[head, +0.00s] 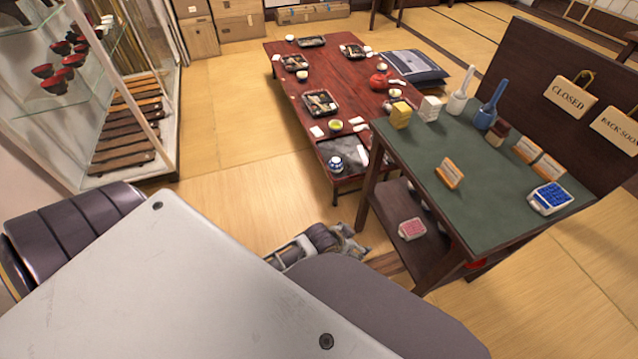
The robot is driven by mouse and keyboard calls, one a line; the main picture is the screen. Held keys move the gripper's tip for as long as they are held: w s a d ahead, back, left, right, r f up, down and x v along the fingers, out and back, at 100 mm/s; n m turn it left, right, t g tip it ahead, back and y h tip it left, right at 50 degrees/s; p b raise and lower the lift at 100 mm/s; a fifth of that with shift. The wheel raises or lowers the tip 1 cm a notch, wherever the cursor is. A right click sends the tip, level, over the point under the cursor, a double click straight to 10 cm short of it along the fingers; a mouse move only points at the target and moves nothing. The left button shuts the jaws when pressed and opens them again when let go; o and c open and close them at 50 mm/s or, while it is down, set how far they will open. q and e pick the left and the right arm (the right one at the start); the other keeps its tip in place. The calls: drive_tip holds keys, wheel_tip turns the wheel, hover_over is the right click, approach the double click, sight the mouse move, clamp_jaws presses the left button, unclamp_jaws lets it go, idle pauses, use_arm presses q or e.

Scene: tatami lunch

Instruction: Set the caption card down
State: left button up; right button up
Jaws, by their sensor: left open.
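A small orange-edged card with a pale face (450,173) stands tilted on the green top of the dark cart (470,215), near its left edge. Two similar cards, one behind (527,150) and one in front (547,166), stand at the cart's right side. I cannot tell which of them is the caption card. My left gripper (357,241) is open, low beside the cart's left leg and apart from the cards. My own arm partly hides it. No card shows in it. My right gripper is out of view.
A low red table (345,95) with dishes stands behind. A glass cabinet stands left.

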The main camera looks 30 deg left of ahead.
use_arm(q)
drive_tip(key=s+a+f+n+g+y, duration=0.1)
drive_tip(key=s+a+f+g, duration=0.2)
drive_tip(key=s+f, duration=0.7)
drive_tip(key=s+g, duration=0.2)
drive_tip(key=s, duration=0.3)
drive_tip(key=shift+a+g+y, duration=0.2)
drive_tip(key=shift+g+y, duration=0.2)
